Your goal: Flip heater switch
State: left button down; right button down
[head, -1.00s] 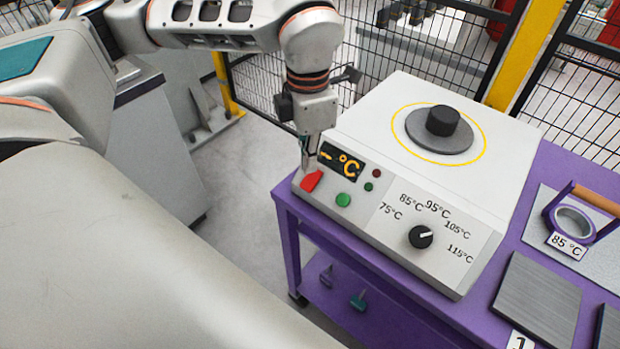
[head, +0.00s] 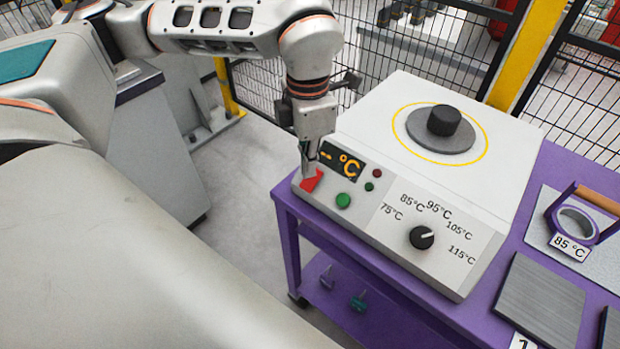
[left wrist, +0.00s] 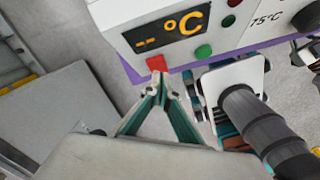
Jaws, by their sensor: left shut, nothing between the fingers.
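The heater (head: 385,120) is a white box with a sloped front panel on a purple table. Its red switch (head: 312,181) is at the panel's left end, below a display (head: 340,161) with orange "-- °C". My left gripper (head: 305,172) is shut and empty, pointing down with its tips at the switch and hiding part of it. In the left wrist view the closed fingertips (left wrist: 159,84) are right at the red switch (left wrist: 157,63); I cannot tell whether they touch. My right gripper is not identifiable in the head view.
A green button (head: 343,201), small indicators and a dial (head: 421,237) with temperature marks are on the panel. A ring with a wooden handle (head: 598,199) and an "85 °C" label stands at the right. Yellow-posted fencing (head: 527,55) is behind. The purple table (head: 290,205) has a lower shelf.

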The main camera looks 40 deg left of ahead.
pick_arm(q)
jog(key=shift+f, duration=0.4)
pick_arm(e)
jog(key=shift+w, duration=0.35)
pick_arm(q)
jog(key=shift+f, duration=0.25)
pick_arm(e)
jog(key=shift+s+f, duration=0.2)
jog(key=shift+f, duration=0.05)
pick_arm(q)
jog(key=shift+f+b, duration=0.15)
jog(key=shift+b, duration=0.2)
jog(key=shift+f, duration=0.1)
pick_arm(e)
jog(key=shift+s+f, duration=0.35)
jog(key=shift+s, duration=0.05)
pick_arm(q)
jog(key=shift+f, duration=0.1)
